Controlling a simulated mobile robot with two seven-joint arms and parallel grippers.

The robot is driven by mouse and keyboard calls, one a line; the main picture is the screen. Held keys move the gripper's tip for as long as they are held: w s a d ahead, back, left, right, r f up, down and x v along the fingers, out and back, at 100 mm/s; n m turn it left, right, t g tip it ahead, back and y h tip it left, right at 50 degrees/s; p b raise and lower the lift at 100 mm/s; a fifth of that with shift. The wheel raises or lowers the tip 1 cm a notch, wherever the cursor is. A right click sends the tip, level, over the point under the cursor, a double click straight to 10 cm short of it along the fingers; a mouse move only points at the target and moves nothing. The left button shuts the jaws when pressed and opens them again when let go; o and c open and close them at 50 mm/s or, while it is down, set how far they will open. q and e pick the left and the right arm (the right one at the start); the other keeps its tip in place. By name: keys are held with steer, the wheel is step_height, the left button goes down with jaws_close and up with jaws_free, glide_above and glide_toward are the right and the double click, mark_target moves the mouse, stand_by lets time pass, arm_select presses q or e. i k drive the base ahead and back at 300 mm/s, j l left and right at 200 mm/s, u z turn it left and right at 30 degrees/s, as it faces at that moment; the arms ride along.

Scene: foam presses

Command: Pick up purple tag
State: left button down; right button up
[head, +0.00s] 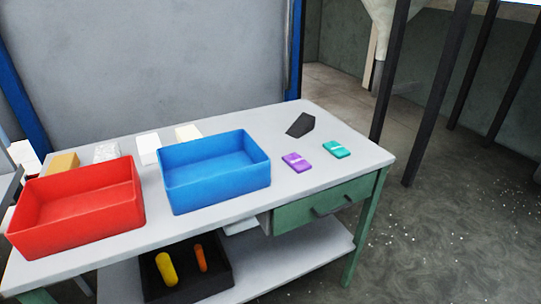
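The purple tag (296,162) is a small flat block with a pale mark across it. It lies on the grey table top, right of the blue bin and near the table's front edge. A similar teal tag (336,150) lies just to its right, apart from it. Neither of my grippers is in the head view, and nothing touches the purple tag.
The blue bin (217,203) and red bin (80,242) stand empty on the table (345,171). A black wedge-shaped object (300,124) lies behind the tags. Several blocks line the back edge. A green drawer (322,203) sits below; a dark tray (190,291) is on the shelf.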

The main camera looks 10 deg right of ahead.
mark_target(299, 164)
steer(key=i+l+u, duration=0.15)
steer(key=l+u, duration=0.2)
steer(key=i+l+u, duration=0.15)
steer(key=l+u, duration=0.25)
